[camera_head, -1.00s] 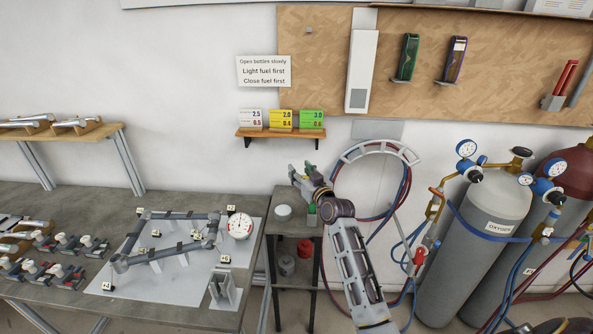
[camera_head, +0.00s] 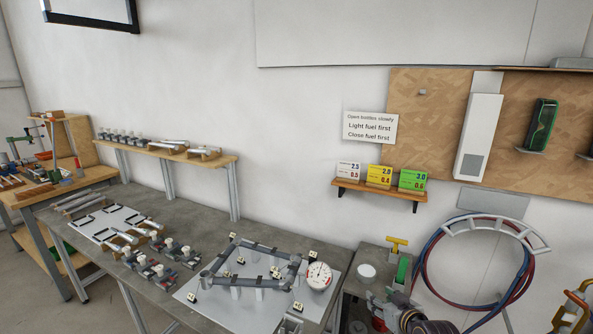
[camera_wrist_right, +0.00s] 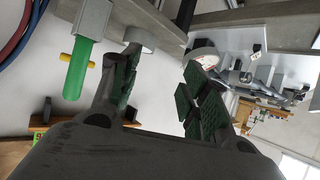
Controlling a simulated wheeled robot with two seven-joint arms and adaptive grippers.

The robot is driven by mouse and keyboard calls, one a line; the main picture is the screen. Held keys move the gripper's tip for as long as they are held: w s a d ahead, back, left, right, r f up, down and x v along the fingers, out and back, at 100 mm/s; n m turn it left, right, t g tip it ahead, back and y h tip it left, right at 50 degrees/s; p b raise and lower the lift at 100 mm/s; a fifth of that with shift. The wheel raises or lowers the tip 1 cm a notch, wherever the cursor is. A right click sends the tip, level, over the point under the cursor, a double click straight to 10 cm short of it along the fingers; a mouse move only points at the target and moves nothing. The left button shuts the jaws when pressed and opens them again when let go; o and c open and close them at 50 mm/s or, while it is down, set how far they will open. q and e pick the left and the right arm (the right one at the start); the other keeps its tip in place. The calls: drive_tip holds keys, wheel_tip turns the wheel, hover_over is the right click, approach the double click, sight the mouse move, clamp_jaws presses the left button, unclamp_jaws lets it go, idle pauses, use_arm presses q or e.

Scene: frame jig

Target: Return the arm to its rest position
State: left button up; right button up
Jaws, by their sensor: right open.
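My right gripper (camera_head: 385,304) shows at the bottom edge of the head view, in front of the small side stand (camera_head: 350,290). In the right wrist view its green-padded fingers (camera_wrist_right: 160,88) are spread apart with nothing between them. A green handle with a yellow crossbar (camera_head: 401,270) stands on the stand beyond the gripper, and shows left of the fingers in the wrist view (camera_wrist_right: 77,72). A white round disc (camera_head: 366,271) lies on the stand, apart from the fingers. Most of my right arm is out of the head view. My left gripper is not in view.
The grey bench (camera_head: 150,225) holds a tube frame (camera_head: 232,250) on a white plate, a dial gauge (camera_head: 319,276) and several clamps (camera_head: 150,262). Hoses on a wall hanger (camera_head: 495,225) are right of the stand. A wooden workbench (camera_head: 40,195) stands far left.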

drive_tip(key=s+a+f+g+h, duration=0.1)
drive_tip(key=s+f+g, duration=0.35)
drive_tip(key=s, duration=0.95)
drive_tip(key=s+a+f+g+h, duration=0.15)
drive_tip(key=s+f+g, duration=0.3)
drive_tip(key=s, duration=0.85)
wheel_tip(320, 180, down, 33)
drive_tip(key=s, duration=0.3)
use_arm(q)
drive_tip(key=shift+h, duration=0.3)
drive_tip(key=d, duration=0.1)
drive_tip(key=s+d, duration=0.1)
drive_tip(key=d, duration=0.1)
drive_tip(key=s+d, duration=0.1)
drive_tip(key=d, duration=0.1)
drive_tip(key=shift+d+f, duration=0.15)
use_arm(e)
drive_tip(key=s+d+f+g, duration=0.1)
drive_tip(key=s+d+f, duration=0.1)
drive_tip(key=s+f, duration=0.8)
drive_tip(key=s+d+f+g, duration=0.1)
drive_tip(key=s+d+f, duration=0.1)
drive_tip(key=s+f, duration=0.8)
drive_tip(key=shift+s, duration=1.1)
